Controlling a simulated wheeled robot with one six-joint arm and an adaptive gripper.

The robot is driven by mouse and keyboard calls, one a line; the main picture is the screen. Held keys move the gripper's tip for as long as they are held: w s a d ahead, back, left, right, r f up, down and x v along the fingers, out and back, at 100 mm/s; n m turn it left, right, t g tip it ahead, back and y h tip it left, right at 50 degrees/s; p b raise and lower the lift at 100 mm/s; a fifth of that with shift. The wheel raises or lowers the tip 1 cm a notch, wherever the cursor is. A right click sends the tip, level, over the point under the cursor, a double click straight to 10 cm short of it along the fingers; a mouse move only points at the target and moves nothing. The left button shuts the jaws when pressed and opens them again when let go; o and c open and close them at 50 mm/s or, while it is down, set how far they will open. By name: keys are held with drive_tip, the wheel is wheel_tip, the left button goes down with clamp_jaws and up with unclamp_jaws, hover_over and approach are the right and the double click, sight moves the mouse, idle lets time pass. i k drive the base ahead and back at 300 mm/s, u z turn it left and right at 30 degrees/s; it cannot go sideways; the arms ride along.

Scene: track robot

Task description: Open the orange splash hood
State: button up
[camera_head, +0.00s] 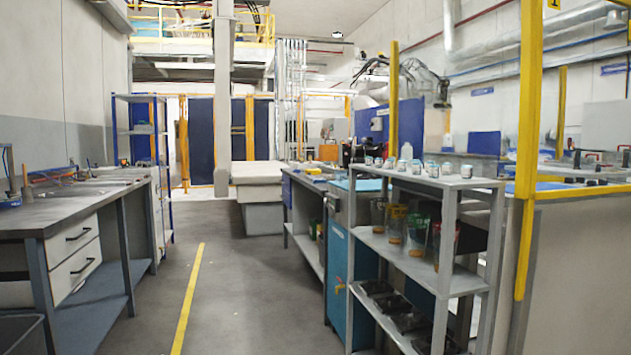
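I cannot clearly make out an orange splash hood. A small orange box-like shape (328,153) shows far off near the middle, behind the benches. It is too small to tell whether it is the hood, or whether it is open or shut. My gripper is not in view.
A grey aisle floor (226,270) with a yellow line (188,300) is clear ahead. A workbench with drawers (60,215) stands left. A grey shelf rack (425,182) with jars stands right, near a yellow post (527,130). A pale block (258,172) and column stand ahead.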

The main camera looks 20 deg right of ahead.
sight(329, 152)
drive_tip(key=i, duration=1.85)
drive_tip(key=z, duration=0.9)
drive_tip(key=i, duration=1.2)
drive_tip(key=u, duration=0.65)
drive_tip(key=i, duration=2.8)
drive_tip(key=z, duration=0.8)
